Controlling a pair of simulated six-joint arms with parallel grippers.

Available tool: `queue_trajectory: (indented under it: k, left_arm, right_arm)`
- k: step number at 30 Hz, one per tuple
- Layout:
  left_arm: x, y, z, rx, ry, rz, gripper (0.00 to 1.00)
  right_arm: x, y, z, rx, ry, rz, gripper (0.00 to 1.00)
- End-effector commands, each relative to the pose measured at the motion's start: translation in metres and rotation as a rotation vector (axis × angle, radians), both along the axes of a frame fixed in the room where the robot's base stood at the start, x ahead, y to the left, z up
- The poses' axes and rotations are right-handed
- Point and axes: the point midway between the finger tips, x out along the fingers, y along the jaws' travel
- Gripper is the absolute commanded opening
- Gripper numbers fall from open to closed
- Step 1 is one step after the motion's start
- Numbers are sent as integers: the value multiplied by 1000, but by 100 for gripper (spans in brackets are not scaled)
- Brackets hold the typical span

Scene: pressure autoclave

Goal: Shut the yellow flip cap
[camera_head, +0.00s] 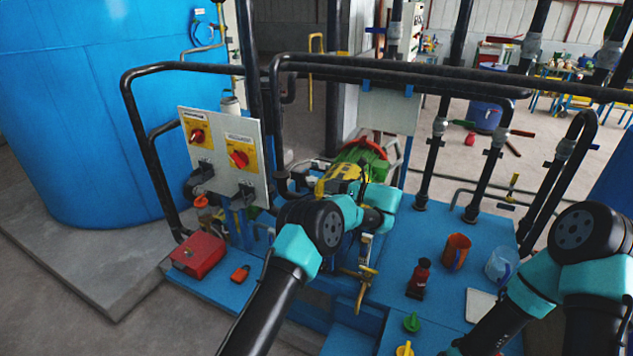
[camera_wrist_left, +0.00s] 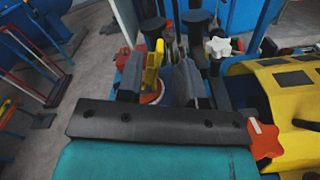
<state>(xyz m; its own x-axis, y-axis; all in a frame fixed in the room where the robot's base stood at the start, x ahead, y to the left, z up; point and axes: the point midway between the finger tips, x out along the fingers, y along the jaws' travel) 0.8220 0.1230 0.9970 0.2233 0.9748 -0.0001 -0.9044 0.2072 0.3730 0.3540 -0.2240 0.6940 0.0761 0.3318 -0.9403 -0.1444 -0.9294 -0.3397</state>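The yellow flip cap (camera_wrist_left: 153,66) shows in the left wrist view as a narrow yellow piece standing up, tilted, above a round pale and red seat (camera_wrist_left: 152,93). My left gripper (camera_wrist_left: 158,72) has its two dark fingers apart, one on each side of the cap. I see no clear grip on it, and I cannot tell whether a finger touches it. In the head view my left arm reaches to the yellow machine (camera_head: 338,181); its wrist hides most of the gripper, and I cannot pick out the cap there. My right arm is at the lower right, its gripper out of view.
In the wrist view, a yellow housing (camera_wrist_left: 288,100), a red star knob (camera_wrist_left: 265,140) and a white knob (camera_wrist_left: 218,47) stand close on the right. In the head view, a switch panel (camera_head: 221,155) and black pipe rails surround the machine.

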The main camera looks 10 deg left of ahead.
Motion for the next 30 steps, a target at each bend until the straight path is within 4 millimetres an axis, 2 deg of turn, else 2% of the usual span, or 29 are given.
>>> queue_trajectory:
  k: [6, 12, 23, 30]
  left_arm:
    - [8, 38, 0, 0, 1, 2, 34]
    - [13, 59, -1, 0, 1, 1, 34]
    - [14, 63, 0, 0, 1, 0, 34]
    - [14, 63, 0, 0, 1, 0, 13]
  right_arm:
    - [0, 0, 0, 0, 0, 0, 86]
    - [0, 0, 0, 0, 0, 0, 86]
    - [0, 0, 0, 0, 0, 0, 86]
    - [0, 0, 0, 0, 0, 0, 86]
